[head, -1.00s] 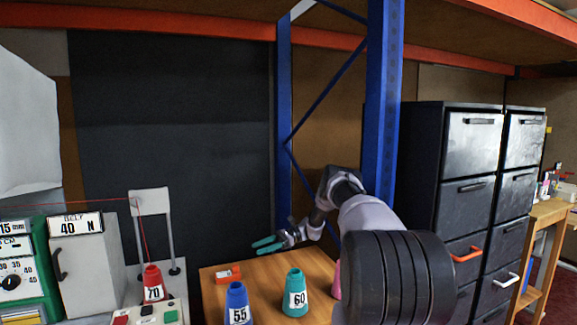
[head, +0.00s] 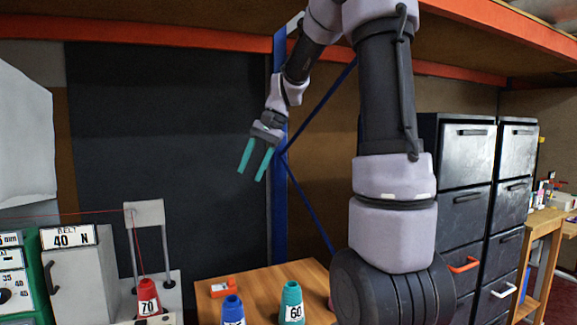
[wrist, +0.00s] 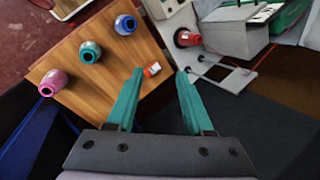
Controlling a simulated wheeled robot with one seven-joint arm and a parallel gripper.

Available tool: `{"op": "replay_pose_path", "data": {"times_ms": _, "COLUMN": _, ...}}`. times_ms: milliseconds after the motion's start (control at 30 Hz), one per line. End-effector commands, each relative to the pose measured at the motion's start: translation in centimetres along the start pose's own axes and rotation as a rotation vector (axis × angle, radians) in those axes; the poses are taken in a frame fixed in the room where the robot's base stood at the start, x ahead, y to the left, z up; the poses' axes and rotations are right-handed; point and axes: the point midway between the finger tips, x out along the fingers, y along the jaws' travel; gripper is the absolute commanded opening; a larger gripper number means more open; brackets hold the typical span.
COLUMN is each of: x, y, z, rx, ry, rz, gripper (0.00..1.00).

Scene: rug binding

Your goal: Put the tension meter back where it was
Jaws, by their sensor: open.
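A small orange-red device with a pale face (head: 223,287), which looks like the tension meter, lies on the wooden table (head: 262,288) near its far left corner. It also shows in the wrist view (wrist: 152,69), beyond my fingertips. My gripper (head: 251,175) has teal fingers spread apart with nothing between them. It hangs high above the table, pointing down, clear of the device. In the wrist view my gripper (wrist: 159,71) is open and touches nothing.
A blue cone (head: 232,309), a teal cone (head: 291,303) and a pink one (wrist: 52,82) stand on the table. A red cone (head: 148,297) marked 70 stands on the machine to the left, with a red thread. Blue rack posts and dark drawer cabinets (head: 465,205) stand behind and right.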

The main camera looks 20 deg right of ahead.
Motion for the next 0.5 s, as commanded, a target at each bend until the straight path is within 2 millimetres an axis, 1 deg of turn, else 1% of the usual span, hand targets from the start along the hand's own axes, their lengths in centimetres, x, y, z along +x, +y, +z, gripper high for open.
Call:
{"op": "replay_pose_path", "data": {"times_ms": 33, "x": -1.4, "y": 0.7, "z": 2.1, "rx": -0.041, "ry": 0.054, "rz": 0.0, "gripper": 0.52}}
{"op": "replay_pose_path", "data": {"times_ms": 167, "x": -3.7, "y": 3.0, "z": 6.2, "rx": -0.134, "ry": 0.183, "rz": 0.001, "gripper": 0.52}}
{"op": "replay_pose_path", "data": {"times_ms": 200, "x": -4.2, "y": 3.9, "z": 7.4, "rx": -0.162, "ry": 0.222, "rz": 0.001, "gripper": 0.52}}
{"op": "replay_pose_path", "data": {"times_ms": 300, "x": -5.3, "y": 6.0, "z": 10.3, "rx": -0.23, "ry": 0.317, "rz": -0.007, "gripper": 0.52}}
{"op": "replay_pose_path", "data": {"times_ms": 400, "x": -5.9, "y": 8.1, "z": 12.6, "rx": -0.292, "ry": 0.402, "rz": -0.017, "gripper": 0.52}}
{"op": "replay_pose_path", "data": {"times_ms": 500, "x": -6.0, "y": 9.8, "z": 14.2, "rx": -0.338, "ry": 0.465, "rz": -0.028, "gripper": 0.52}}
